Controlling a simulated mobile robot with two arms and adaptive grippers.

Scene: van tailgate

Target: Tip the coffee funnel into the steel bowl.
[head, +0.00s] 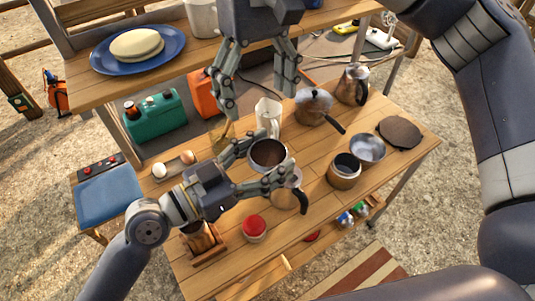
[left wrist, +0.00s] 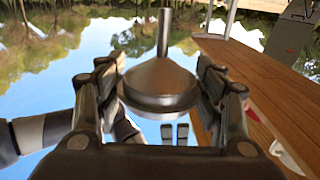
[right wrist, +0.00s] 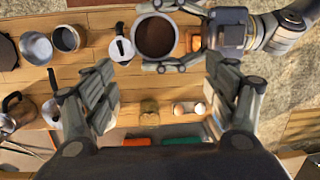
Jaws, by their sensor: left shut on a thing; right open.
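The coffee funnel (head: 267,153) is a round metal cup with dark grounds in it, held level above the table. Its metal underside and stem show in the left wrist view (left wrist: 160,80). My left gripper (head: 268,160) is shut on the funnel's sides. The steel bowl (head: 368,147) stands on the table to the right, apart from the funnel; it also shows in the right wrist view (right wrist: 36,48). My right gripper (head: 258,104) is open and empty, above the table behind the funnel; its fingers spread in the right wrist view (right wrist: 160,65).
A metal pot base (head: 344,178) stands close beside the bowl, with a dark disc (head: 400,132) behind. A red-topped jar (head: 254,226) stands in front. Bare planks lie at the front right.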

